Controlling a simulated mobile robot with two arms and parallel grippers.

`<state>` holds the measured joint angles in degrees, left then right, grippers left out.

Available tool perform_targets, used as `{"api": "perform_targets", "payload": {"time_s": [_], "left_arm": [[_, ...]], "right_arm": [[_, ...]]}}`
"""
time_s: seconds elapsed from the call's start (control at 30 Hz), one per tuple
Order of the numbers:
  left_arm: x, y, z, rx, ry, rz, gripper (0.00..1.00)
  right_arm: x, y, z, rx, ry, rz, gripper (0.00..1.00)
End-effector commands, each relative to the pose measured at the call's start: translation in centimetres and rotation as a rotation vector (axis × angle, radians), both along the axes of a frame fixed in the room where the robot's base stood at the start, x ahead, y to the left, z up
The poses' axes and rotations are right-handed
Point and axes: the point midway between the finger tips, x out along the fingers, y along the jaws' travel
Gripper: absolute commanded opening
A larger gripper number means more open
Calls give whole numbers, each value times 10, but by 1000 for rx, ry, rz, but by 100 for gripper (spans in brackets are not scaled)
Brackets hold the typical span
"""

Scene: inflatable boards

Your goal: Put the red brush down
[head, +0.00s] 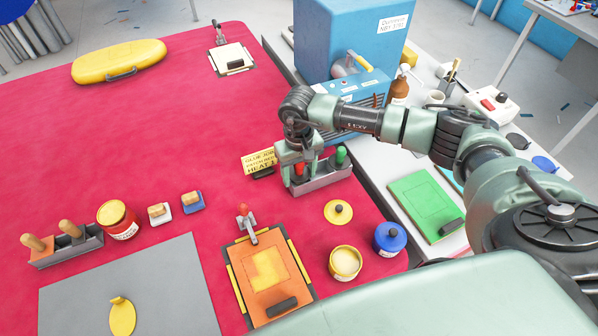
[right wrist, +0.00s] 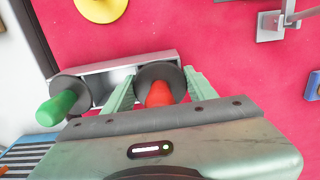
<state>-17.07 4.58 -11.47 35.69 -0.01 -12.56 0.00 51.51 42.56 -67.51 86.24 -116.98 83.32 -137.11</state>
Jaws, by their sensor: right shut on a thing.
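The red brush (head: 299,171) is upright between the fingers of my right gripper (head: 298,160), which is shut on its handle. In the right wrist view its red handle (right wrist: 160,94) and dark round collar show between the fingers. It stands at the left end of a grey metal brush holder (head: 322,182), whose rim also shows in the right wrist view (right wrist: 115,66). Whether the brush rests fully in the holder is hidden. A green-handled brush (head: 341,155) stands in the holder's other end. My left gripper is not in view.
A yellow card (head: 259,162) is left of the holder. A yellow lid (head: 338,212), an open tin (head: 345,263), a blue jar (head: 389,239) and a clamped orange board (head: 268,275) lie nearer. A blue machine (head: 347,40) stands behind. The red table's (head: 200,130) middle is clear.

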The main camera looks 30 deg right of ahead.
Motion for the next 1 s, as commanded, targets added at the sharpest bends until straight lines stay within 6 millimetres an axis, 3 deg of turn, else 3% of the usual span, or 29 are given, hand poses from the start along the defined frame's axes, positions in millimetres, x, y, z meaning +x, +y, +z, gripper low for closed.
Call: {"api": "perform_targets", "payload": {"time_s": [0.3,0.73,0.77,0.8,1.0], "left_arm": [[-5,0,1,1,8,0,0],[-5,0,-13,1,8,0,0],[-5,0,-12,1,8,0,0],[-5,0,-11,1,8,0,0],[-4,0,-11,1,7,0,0]], "right_arm": [[0,0,-7,1,-2,1,24],[0,0,-18,0,-1,1,24],[0,0,-16,0,-1,0,65],[0,0,-16,0,-1,0,76],[0,0,-16,0,-1,0,78]]}}
